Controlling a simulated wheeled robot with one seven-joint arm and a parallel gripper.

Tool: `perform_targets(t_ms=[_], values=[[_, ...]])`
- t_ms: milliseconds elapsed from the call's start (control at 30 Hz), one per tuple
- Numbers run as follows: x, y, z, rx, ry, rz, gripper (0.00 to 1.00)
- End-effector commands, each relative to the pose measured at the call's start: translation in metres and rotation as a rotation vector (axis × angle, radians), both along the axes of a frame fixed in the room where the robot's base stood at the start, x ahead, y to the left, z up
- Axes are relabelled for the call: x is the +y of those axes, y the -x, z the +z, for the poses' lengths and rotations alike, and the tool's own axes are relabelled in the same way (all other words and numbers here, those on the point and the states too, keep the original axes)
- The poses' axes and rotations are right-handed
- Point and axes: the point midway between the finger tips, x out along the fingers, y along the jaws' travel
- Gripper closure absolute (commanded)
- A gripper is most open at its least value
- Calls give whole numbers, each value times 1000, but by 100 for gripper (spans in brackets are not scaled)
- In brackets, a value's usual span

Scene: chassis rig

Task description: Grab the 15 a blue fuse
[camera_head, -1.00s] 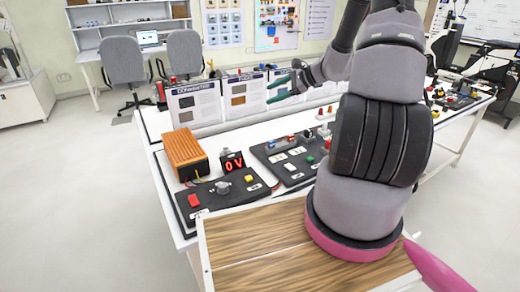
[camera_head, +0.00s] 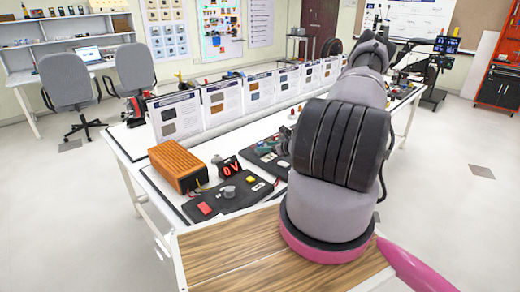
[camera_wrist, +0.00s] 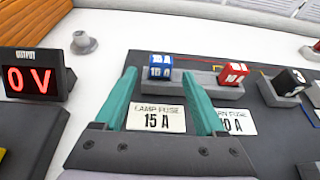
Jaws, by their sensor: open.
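The blue 15 A fuse (camera_wrist: 160,67) sits upright in a grey holder (camera_wrist: 197,85) on the dark board, behind the label "LAMP FUSE 15 A" (camera_wrist: 156,117) in the wrist view. My gripper (camera_wrist: 159,75) has two green fingers, open and empty, one to each side of the fuse's line of sight. Its fingertips appear in front of the fuse; I cannot tell the remaining gap. A red 10 fuse (camera_wrist: 233,73) stands to the right of the blue one.
A "0 V" output display (camera_wrist: 32,78) stands left of the board, with a grey knob-like piece (camera_wrist: 83,42) behind it. A black block (camera_wrist: 290,82) sits right of the red fuse. In the head view an orange box (camera_head: 178,165) and several upright panels (camera_head: 220,103) stand nearby.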

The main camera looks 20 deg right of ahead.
Motion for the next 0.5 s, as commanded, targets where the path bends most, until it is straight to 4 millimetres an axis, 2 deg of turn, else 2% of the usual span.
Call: perform_targets(t_ms=[233, 500], values=[[7, -19, -6, 0, -2, 1, 28], [19, -54, -16, 0, 0, 1, 28]])
